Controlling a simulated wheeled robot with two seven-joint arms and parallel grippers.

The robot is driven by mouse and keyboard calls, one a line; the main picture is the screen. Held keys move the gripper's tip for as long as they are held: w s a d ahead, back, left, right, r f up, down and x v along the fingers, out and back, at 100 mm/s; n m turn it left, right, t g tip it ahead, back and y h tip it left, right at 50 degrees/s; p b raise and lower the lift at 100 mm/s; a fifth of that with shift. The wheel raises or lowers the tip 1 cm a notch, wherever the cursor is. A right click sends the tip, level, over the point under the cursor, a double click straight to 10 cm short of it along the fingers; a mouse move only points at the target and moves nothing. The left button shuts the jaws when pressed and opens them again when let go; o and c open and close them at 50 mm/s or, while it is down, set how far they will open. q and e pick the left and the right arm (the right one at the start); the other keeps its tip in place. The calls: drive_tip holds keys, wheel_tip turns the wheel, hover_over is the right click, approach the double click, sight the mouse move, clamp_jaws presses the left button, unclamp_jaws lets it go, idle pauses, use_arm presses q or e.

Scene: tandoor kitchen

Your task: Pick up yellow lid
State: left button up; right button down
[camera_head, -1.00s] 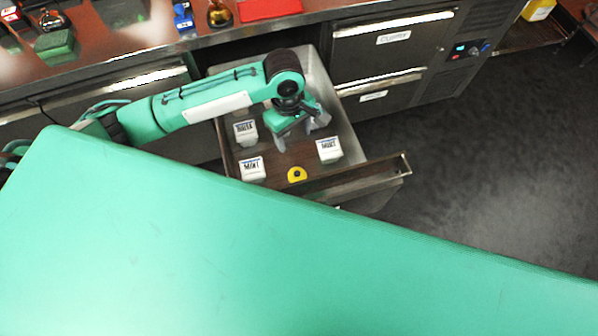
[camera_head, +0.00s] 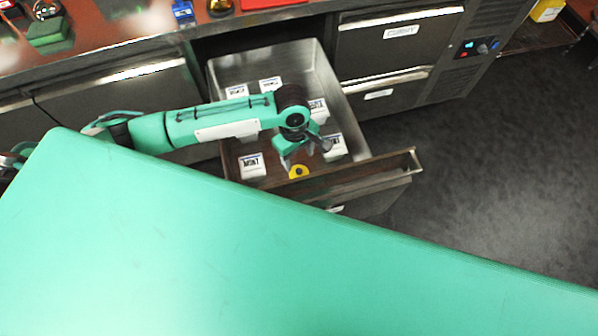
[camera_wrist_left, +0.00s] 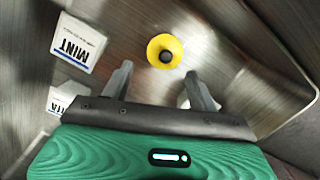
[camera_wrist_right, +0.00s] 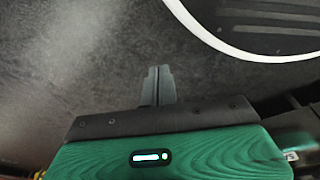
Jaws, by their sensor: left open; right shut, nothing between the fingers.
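The yellow lid (camera_head: 299,171) is a small round disc with a dark knob. It lies on the floor of the open drawer (camera_head: 336,62), near its front wall. In the left wrist view the lid (camera_wrist_left: 165,52) is beyond the fingertips, between their lines and apart from them. My left gripper (camera_head: 304,162) is open and empty inside the drawer, above and close to the lid; it also shows in the left wrist view (camera_wrist_left: 158,84). My right gripper (camera_wrist_right: 158,70) is shut and empty over dark floor, seen only in the right wrist view.
Several white labelled containers stand in the drawer, including a MINT one (camera_head: 251,166) left of the lid, also in the left wrist view (camera_wrist_left: 78,43). Another container (camera_head: 335,147) is close right of my left gripper. The drawer's front wall (camera_head: 350,182) is near the lid.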

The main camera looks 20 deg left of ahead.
sight(298, 171)
use_arm(q)
drive_tip(key=f, duration=0.2)
drive_tip(key=s+f, duration=0.1)
drive_tip(key=f, duration=0.1)
drive_tip(key=shift+s+d+f, duration=0.1)
drive_tip(key=shift+f, duration=0.1)
drive_tip(key=shift+f+b, duration=0.3)
drive_tip(key=shift+d+f, duration=0.1)
drive_tip(key=shift+f, duration=0.05)
drive_tip(key=shift+s, duration=0.15)
clamp_jaws()
use_arm(e)
drive_tip(key=shift+w+a+r, duration=0.15)
drive_tip(key=shift+w+r, duration=0.25)
drive_tip(key=shift+r, duration=0.3)
